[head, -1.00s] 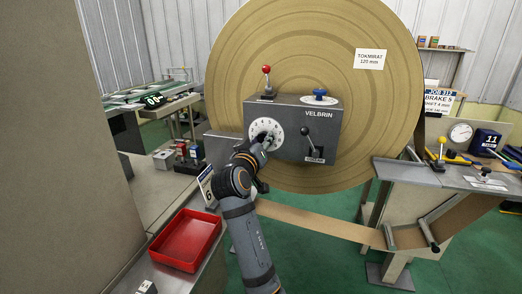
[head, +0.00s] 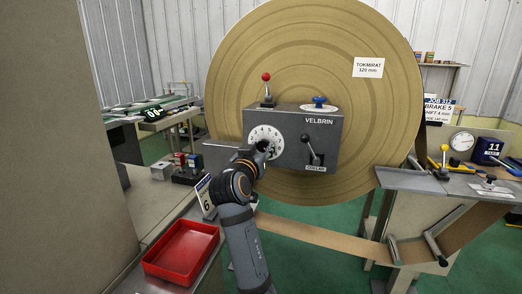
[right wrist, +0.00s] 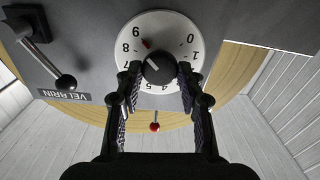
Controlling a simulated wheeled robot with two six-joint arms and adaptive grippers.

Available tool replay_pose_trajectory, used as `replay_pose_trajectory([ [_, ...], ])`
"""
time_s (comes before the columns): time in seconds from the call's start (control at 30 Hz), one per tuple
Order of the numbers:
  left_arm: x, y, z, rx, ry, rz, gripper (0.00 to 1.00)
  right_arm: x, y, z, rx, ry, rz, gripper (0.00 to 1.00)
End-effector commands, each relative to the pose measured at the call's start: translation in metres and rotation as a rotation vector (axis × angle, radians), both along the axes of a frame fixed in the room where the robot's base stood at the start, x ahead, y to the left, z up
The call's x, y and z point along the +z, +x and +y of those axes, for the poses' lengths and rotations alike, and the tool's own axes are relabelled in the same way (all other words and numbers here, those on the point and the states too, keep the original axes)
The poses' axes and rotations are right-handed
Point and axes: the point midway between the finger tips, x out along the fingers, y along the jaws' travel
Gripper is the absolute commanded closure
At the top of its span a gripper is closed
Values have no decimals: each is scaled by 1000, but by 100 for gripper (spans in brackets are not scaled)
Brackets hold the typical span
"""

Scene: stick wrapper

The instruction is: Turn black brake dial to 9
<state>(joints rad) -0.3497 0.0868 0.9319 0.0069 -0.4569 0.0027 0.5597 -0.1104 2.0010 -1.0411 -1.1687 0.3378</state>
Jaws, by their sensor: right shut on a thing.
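The black brake dial (right wrist: 157,70) is a round knob on a white numbered disc (head: 259,136). It sits on the grey VELBRIN box in front of the big brown reel. In the right wrist view, a red mark on the disc lies near the 9 and 8. A pale line on the knob slants up toward that side; its exact reading is unclear. My right gripper (right wrist: 160,74) is shut on the knob, one finger on each side. My left gripper is not in view.
On the VELBRIN box (head: 300,122) are a red-knobbed lever (head: 266,77), a blue knob (head: 319,101) and a black lever (head: 311,151). A red tray (head: 181,250) stands at lower left. A job card (head: 438,110) at right reads BRAKE 5.

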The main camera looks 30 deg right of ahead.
Motion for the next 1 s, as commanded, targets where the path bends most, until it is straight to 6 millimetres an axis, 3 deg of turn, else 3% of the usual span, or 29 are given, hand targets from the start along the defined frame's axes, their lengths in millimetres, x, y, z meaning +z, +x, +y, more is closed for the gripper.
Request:
replay_pose_trajectory([
  [0.17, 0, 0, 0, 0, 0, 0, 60, 2, 0, 0, 0, -2, -2, 93],
  [0.2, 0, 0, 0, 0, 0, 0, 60, 2, 0, 0, 0, -2, -2, 56],
  [0.33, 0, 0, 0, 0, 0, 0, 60, 1, 0, 0, 0, -2, -2, 40],
  [0.67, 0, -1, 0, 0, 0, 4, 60, 4, 0, 0, 0, -1, -2, 40],
  [1.0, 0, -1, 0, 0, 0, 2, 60, 72, 0, 0, -1, -2, -6, 40],
])
